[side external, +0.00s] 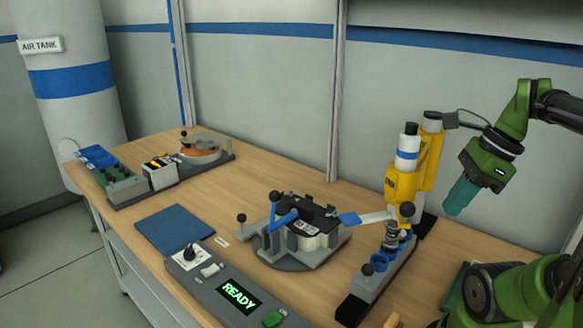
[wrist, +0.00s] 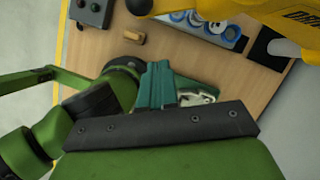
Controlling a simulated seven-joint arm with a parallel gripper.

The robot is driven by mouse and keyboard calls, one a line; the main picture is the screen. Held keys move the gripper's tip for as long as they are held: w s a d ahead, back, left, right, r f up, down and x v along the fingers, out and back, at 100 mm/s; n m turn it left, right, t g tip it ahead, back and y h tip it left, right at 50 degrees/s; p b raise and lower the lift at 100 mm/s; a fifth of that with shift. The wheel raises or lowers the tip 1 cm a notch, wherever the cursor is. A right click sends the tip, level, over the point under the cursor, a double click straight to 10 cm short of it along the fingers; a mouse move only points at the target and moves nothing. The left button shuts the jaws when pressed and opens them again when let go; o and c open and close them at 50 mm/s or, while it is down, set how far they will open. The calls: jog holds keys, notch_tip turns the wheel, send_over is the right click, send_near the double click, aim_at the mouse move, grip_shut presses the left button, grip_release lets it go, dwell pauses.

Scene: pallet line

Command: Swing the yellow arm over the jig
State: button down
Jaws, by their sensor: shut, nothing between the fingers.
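The yellow arm (side external: 402,187) stands at the right of the bench in the side view, with a white and blue cylinder upright in its head. In the wrist view, part of the yellow arm (wrist: 292,30) fills the top right corner, with dark lettering. The jig (side external: 285,258) is left of the yellow arm, grey with a blue clamp lever and a black and white part in it. The yellow head is beside the jig, not above it. My gripper (side external: 454,208) has teal fingers, shut and empty, right of the yellow arm and apart from it. Its fingers (wrist: 157,68) show in the wrist view.
A grey rack (side external: 366,288) with blue rings and black knobs stands between the jig and my arm. A control box with a READY display (side external: 239,295) is at the front. A blue mat (side external: 174,229) lies left of the jig. More fixtures stand at the far left.

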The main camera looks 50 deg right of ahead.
jog(key=shift+w+a+f, duration=0.4)
jog(key=shift+w, duration=0.3)
jog(key=shift+w+a+f, duration=0.4)
jog(key=shift+w, duration=0.35)
jog(key=shift+w+a+f, duration=0.4)
jog(key=shift+w, duration=0.3)
jog(key=shift+w, duration=0.1)
jog(key=shift+m, duration=0.6)
jog(key=w, duration=0.3)
jog(key=w+a, duration=0.1)
jog(key=w, duration=0.7)
jog(key=shift+w+a, duration=0.1)
jog(key=shift+a, duration=0.3)
jog(key=w+d, duration=0.2)
jog(key=w, duration=1)
jog(key=shift+w+d+h, duration=0.2)
jog(key=shift+d+h, duration=0.1)
jog(key=shift+d, duration=0.1)
